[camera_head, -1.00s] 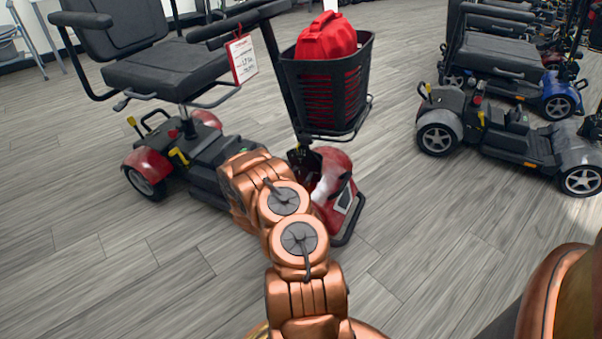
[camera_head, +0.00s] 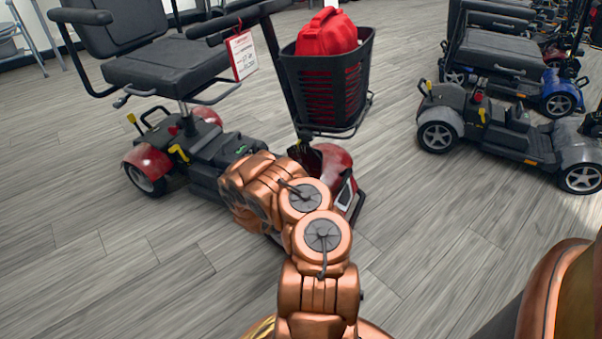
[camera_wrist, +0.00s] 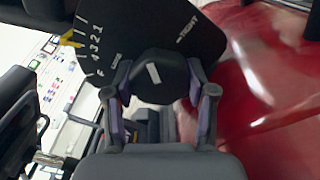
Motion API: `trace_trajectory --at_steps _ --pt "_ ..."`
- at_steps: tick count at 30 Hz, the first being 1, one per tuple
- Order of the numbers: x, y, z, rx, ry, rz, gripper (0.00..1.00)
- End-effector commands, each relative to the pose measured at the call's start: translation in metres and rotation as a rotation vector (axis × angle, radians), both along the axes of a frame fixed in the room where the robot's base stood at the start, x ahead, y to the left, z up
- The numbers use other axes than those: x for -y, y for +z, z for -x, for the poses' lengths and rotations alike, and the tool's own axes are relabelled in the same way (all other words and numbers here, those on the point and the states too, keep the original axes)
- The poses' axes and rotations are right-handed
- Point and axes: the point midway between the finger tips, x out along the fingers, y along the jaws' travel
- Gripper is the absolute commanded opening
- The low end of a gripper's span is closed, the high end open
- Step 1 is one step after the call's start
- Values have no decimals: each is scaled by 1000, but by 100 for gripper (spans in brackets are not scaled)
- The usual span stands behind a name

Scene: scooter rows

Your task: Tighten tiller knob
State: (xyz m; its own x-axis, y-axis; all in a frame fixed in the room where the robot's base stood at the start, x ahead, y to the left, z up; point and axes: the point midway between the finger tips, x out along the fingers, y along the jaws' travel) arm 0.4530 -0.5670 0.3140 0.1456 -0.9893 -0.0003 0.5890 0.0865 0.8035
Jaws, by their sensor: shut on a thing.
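The tiller knob (camera_wrist: 158,76) is black with a pale mark on its face. It sits against a dark plate (camera_wrist: 100,35) printed with numbers, and a yellow pointer (camera_wrist: 72,40) shows at the plate's left. In the wrist view my gripper (camera_wrist: 160,92) is shut on the knob, one finger on each side. In the head view my arm reaches to the foot of the tiller on the red scooter (camera_head: 333,163). The gripper and knob are hidden there behind my arm.
The scooter's seat (camera_head: 165,62) is at the left. Other scooters (camera_head: 505,125) stand at the right. The grey floor between is open.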

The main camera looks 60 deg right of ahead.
Motion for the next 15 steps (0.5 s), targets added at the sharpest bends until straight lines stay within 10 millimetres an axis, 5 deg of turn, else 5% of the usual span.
trace_trajectory --at_steps 15 --pt "1 -1 0 484 -1 -72 21"
